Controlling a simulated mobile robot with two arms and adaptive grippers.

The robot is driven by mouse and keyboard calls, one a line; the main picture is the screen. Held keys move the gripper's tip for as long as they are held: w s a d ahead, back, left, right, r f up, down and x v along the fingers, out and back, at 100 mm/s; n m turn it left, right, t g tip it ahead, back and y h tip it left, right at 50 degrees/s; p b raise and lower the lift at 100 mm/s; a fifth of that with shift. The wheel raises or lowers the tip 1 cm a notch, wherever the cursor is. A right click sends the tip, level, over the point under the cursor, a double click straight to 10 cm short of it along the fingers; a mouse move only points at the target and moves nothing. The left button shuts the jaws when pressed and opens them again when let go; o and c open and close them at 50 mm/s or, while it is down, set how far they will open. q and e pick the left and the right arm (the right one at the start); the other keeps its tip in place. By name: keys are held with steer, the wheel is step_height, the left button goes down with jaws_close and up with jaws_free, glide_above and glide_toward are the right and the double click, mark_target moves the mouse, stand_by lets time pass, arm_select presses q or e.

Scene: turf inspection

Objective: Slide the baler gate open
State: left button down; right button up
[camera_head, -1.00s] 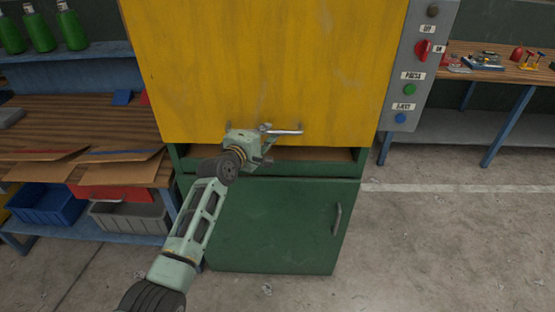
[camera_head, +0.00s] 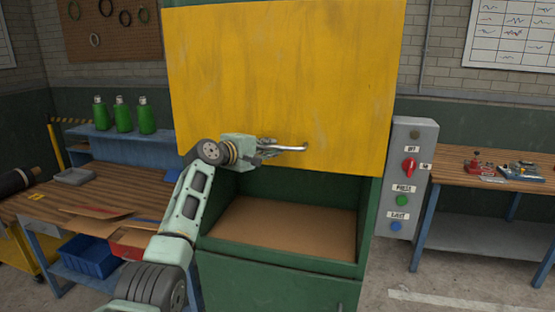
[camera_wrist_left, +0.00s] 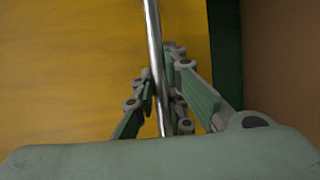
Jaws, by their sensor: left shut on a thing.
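The yellow baler gate (camera_head: 280,80) is raised on the green baler, with an open gap below its lower edge. Through the gap shows the chamber with a brown floor (camera_head: 285,228). A metal bar handle (camera_head: 292,148) runs across the gate near its bottom edge. My left gripper (camera_head: 268,148) is shut on the handle. In the left wrist view the fingers (camera_wrist_left: 168,105) sit on both sides of the handle bar (camera_wrist_left: 154,45), in front of the yellow gate (camera_wrist_left: 70,70). My right gripper is not in view.
A grey control box (camera_head: 406,175) with a red switch and green and blue buttons stands at the baler's right. A workbench (camera_head: 490,170) is further right. A wooden bench (camera_head: 85,205) and green bottles (camera_head: 122,117) are on the left.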

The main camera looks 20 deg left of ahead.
arm_select(q)
steer(key=shift+r, duration=0.5)
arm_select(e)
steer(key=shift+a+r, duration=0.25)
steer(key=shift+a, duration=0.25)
arm_select(q)
steer(key=c, duration=1.8)
jaws_free()
steer(key=shift+f, duration=0.1)
steer(key=v, duration=1.2)
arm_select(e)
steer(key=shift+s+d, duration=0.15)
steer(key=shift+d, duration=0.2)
